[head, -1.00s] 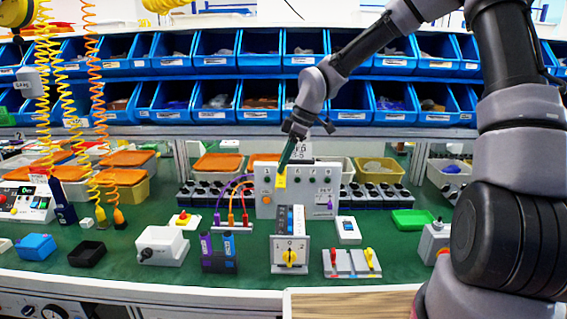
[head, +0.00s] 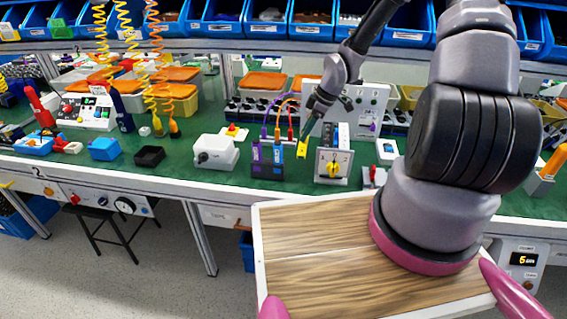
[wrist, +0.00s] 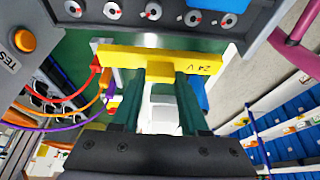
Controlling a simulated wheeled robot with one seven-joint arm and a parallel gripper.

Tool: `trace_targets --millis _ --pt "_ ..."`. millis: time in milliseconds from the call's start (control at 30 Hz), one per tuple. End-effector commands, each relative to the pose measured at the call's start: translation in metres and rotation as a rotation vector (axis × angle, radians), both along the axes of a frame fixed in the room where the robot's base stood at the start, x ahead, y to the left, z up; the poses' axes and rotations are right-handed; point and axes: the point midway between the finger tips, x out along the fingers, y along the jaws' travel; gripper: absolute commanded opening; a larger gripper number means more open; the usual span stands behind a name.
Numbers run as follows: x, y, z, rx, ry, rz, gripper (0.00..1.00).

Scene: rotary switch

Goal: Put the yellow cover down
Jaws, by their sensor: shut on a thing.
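The yellow cover (wrist: 112,56) is a yellow bar marked "24 V" in the wrist view. A small block on its middle sits between the green fingers of my gripper (wrist: 160,76). My gripper is shut on it. In the head view the yellow cover (head: 302,150) hangs at the tip of my gripper (head: 306,138), just left of the rotary switch box (head: 320,162) with its yellow knob (head: 334,169). It appears above the green bench top; the gap below it cannot be told.
A grey panel (head: 354,108) with sockets stands behind, with purple, orange and red cables (head: 282,108) at its left. Purple and blue blocks (head: 267,158) stand just left of the cover. A white box (head: 215,151) is farther left. Green bench (head: 190,172) between is partly clear.

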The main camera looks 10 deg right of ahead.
Motion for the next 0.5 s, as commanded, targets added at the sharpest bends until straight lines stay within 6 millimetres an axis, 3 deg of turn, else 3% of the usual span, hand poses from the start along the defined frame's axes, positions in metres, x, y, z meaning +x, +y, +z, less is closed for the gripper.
trace_targets --millis 200,500 --pt "-0.001 0.001 -0.041 0.000 0.002 0.002 0.00" --pt "-0.001 0.001 -0.069 0.001 0.003 0.002 0.00"
